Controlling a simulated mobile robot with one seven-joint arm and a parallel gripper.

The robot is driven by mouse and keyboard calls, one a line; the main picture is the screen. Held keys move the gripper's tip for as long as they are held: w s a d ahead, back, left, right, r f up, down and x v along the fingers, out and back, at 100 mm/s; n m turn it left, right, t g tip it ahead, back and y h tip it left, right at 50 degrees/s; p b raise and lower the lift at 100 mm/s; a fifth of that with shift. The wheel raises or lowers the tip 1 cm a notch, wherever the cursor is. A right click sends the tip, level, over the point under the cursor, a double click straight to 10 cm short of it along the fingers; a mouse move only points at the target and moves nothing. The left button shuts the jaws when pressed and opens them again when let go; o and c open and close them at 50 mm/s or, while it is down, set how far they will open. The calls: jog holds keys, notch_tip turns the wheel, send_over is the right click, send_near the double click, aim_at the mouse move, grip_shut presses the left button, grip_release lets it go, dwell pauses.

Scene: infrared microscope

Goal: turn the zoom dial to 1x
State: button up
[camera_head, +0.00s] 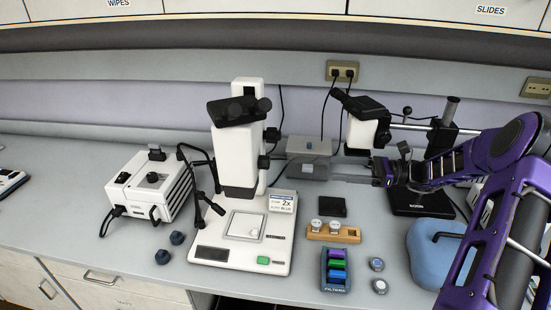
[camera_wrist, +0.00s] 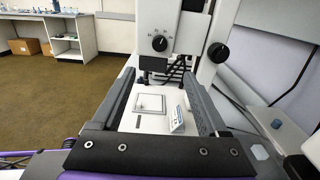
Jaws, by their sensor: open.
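The white microscope (camera_head: 238,150) stands at the middle of the bench with black eyepieces on top. In the wrist view the black zoom dial (camera_wrist: 159,43) is on the side of its white body, with small marks around its upper edge. The marks and the dial's setting are too small to read surely. A label card (camera_head: 282,203) on the base reads 2x and BLUE; the card also shows in the wrist view (camera_wrist: 178,119). My gripper (camera_head: 338,170) is open and empty, to the right of the microscope. In the wrist view its fingers (camera_wrist: 160,75) spread below the dial, apart from it.
A second black knob (camera_wrist: 218,52) is right of the dial. A grey box (camera_head: 309,150) is behind my gripper, and another microscope (camera_head: 365,130) stands at right. A wooden holder (camera_head: 334,233), filter rack (camera_head: 335,268) and white lamp box (camera_head: 150,185) are on the bench.

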aim_at(269, 162)
jog(key=w+a, duration=0.1)
jog(key=a, duration=0.4)
jog(key=w+a, duration=0.1)
jog(key=a, duration=0.5)
jog(key=w+a, duration=0.1)
jog(key=a, duration=0.5)
jog(key=shift+w, duration=0.1)
grip_shut()
